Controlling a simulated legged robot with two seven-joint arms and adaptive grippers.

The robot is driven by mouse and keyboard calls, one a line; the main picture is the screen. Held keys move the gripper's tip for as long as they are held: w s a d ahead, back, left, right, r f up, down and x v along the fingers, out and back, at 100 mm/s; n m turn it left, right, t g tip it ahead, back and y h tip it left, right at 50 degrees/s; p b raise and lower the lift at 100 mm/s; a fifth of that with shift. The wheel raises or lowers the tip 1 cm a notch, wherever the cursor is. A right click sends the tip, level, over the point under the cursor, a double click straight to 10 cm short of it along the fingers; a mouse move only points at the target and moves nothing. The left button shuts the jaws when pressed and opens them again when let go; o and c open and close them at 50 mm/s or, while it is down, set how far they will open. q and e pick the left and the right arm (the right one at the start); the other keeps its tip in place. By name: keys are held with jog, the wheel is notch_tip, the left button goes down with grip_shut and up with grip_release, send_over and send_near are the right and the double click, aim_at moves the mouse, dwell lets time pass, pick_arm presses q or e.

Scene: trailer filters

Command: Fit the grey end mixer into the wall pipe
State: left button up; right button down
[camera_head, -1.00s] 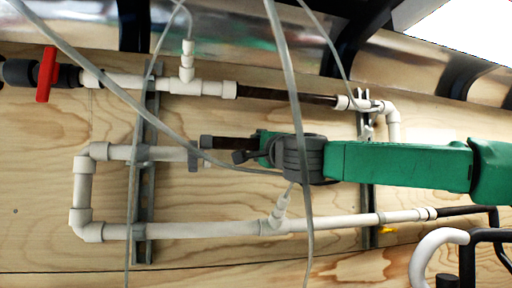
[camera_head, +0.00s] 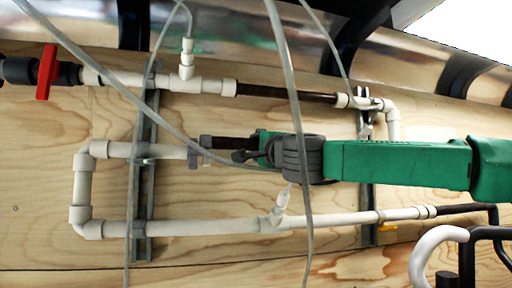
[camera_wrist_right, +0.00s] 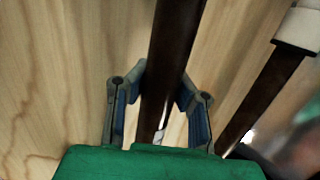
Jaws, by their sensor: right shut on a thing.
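The mixer (camera_head: 228,143) is a dark brown tube with a darker grey left end, lying nearly level in the head view. My right gripper (camera_head: 254,150) is shut around it near its right part; the wrist view shows the brown tube (camera_wrist_right: 172,50) between the two fingers (camera_wrist_right: 158,100). The white wall pipe (camera_head: 165,151) ends just left of the mixer. The mixer's left end sits slightly above the pipe end's centre line and close to it; I cannot tell whether they touch or how far apart in depth they are. My left gripper is not in view.
Clear hoses (camera_head: 285,70) hang across the work area. A second brown mixer (camera_head: 288,94) sits in the upper pipe run. A lower white pipe (camera_head: 190,228), metal rails (camera_head: 142,200) and a red valve handle (camera_head: 46,72) are on the plywood wall (camera_head: 40,180).

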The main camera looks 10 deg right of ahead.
jog(key=shift+f+b, duration=1)
jog(key=shift+f, duration=0.2)
jog(key=c, duration=1.4)
grip_release()
jog(key=shift+s, duration=0.15)
jog(key=v, duration=1.1)
jog(key=shift+s+d, duration=0.2)
jog(key=shift+s, duration=0.15)
jog(key=shift+f, duration=0.15)
